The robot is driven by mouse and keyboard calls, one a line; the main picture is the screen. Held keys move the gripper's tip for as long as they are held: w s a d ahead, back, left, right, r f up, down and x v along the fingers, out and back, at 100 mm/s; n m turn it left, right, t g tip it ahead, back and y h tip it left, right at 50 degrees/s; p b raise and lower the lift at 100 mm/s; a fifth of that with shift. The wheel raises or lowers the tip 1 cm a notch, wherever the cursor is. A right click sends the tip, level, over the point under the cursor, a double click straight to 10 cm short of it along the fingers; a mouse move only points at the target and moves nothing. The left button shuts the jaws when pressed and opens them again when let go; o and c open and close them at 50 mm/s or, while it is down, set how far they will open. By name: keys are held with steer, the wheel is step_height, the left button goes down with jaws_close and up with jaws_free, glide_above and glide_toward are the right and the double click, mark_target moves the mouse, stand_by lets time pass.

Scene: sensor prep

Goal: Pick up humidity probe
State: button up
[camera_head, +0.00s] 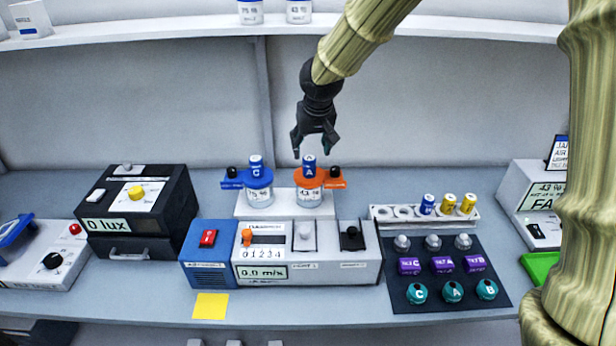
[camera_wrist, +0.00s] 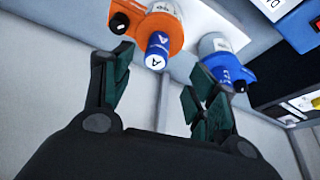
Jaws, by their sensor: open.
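Two blue humidity probes with white tops stand upright in jar lids. Probe A (camera_head: 309,162) sits in the orange lid (camera_head: 322,178) of a jar marked 43 %. Probe C (camera_head: 256,163) sits in the blue lid (camera_head: 237,181) of a jar to its left. My gripper (camera_head: 315,146) is open and empty, just above probe A. In the wrist view, probe A (camera_wrist: 158,52) shows beyond and between the fingers (camera_wrist: 160,95), apart from them. Probe C (camera_wrist: 240,76) is beyond the right finger there.
A rack (camera_head: 383,212) at right holds another blue probe (camera_head: 428,204) and two yellow ones (camera_head: 448,203). Both jars stand on a white block (camera_head: 270,210) behind a grey instrument (camera_head: 325,268). A black lux box (camera_head: 145,215) stands left. A dark knob mat (camera_head: 415,290) lies front right.

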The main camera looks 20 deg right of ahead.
mark_target(310, 159)
steer(key=x, duration=0.3)
steer(key=shift+w+d+f+p, duration=0.15)
steer(key=shift+w+p, duration=0.05)
steer(key=shift+p, duration=0.2)
steer(key=shift+f, duration=0.5)
steer(key=shift+w+p+x, duration=0.25)
steer(key=shift+p+x, duration=0.95)
steer(key=shift+x, duration=0.25)
steer(key=shift+p+x, duration=0.3)
steer(key=shift+x, duration=0.85)
steer(key=shift+d, duration=0.1)
steer(key=c, duration=1.1)
steer(key=shift+c, duration=0.2)
